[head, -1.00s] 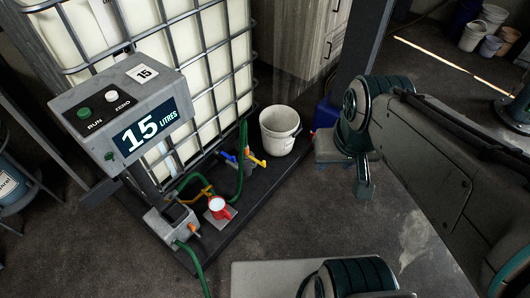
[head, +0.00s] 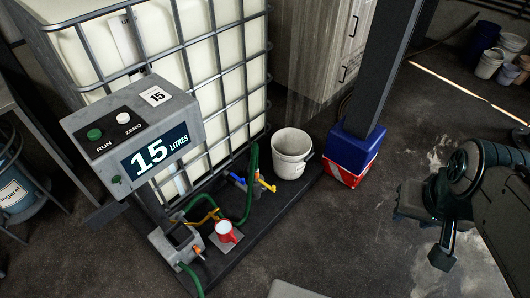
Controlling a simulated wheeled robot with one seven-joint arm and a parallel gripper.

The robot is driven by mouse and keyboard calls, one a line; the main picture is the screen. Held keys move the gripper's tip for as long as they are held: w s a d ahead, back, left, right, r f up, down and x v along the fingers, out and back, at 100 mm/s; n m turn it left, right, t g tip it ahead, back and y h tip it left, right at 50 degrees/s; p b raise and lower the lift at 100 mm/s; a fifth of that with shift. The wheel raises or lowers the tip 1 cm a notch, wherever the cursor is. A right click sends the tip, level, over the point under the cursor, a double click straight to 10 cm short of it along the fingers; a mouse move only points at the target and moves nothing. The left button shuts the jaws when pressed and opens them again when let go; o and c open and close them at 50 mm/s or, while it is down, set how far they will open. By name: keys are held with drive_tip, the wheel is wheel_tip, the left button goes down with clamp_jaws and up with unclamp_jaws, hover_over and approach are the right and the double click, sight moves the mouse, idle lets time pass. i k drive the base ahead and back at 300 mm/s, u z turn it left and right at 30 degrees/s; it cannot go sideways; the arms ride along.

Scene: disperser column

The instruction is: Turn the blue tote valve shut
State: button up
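A small valve fitting with a blue part (head: 239,180) and a yellow lever (head: 267,186) sits low at the front of the caged white tote (head: 215,105), beside a green hose. It is small in the head view, so I cannot tell whether the valve is open or shut. My gripper (head: 443,255) hangs at the right, over bare floor, well apart from the valve. Its fingers are dark and small, and I cannot tell whether they are open or shut. I see nothing held in it.
A grey control box (head: 140,135) reads 15 litres. A blue-and-red cooler (head: 350,155) and a post (head: 383,65) stand between bucket and arm.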

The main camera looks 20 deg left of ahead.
sight(242, 181)
drive_tip(key=u, duration=0.1)
drive_tip(key=i, duration=1.1)
drive_tip(key=u, duration=1.1)
drive_tip(key=i, duration=0.7)
drive_tip(key=u, duration=0.7)
